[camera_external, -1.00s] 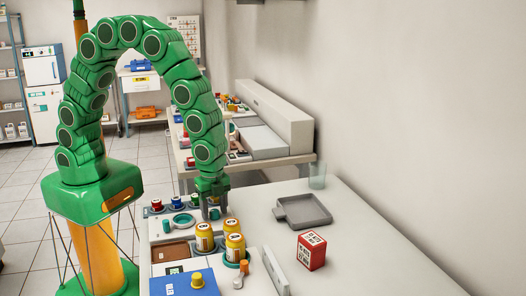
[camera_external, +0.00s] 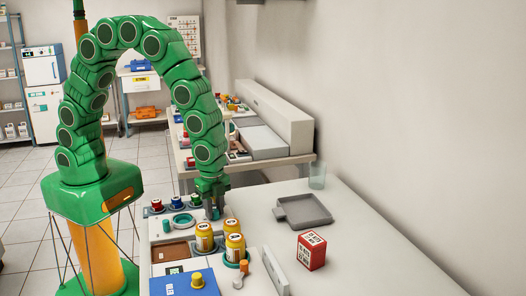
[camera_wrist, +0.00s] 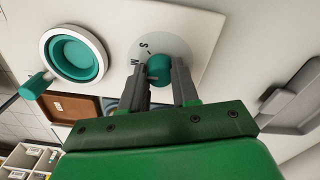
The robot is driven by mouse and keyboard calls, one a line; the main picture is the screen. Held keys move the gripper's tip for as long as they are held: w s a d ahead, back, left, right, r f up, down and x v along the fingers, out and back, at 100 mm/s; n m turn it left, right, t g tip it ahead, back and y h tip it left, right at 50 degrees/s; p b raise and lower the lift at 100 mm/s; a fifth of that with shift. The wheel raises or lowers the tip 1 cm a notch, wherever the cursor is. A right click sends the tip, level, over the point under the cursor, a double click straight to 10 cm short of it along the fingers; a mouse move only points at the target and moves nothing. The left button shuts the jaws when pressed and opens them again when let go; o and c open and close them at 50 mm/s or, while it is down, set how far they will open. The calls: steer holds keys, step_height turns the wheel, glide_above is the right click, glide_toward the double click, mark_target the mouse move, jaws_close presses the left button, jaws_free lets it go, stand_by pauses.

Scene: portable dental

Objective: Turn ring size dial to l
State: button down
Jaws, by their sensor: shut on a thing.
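The ring size dial is a teal round knob (camera_wrist: 160,67) on a grey disc (camera_wrist: 178,46) set in a white panel (camera_wrist: 195,20). The letters S and M show on the disc at the knob's upper left in the wrist view. No L is seen; part of the disc is hidden behind my fingers. My gripper (camera_wrist: 159,75) has one finger on each side of the knob and is shut on it. In the external view my gripper (camera_external: 214,214) points down at the panel, and only a bit of teal shows between the fingers.
A teal bowl in a white ring (camera_wrist: 74,53) is left of the dial in the wrist view. Yellow jars (camera_external: 205,237) stand close in front of my gripper. A grey tray (camera_external: 303,211) and a red box (camera_external: 312,251) are to the right, with bare tabletop around them.

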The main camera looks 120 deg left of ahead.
mark_target(214, 210)
steer(key=n, duration=0.6)
steer(key=shift+n, duration=0.3)
stand_by(0.4)
steer(key=c, duration=0.8)
jaws_free()
steer(key=shift+c, duration=0.2)
steer(key=shift+r, duration=3.95)
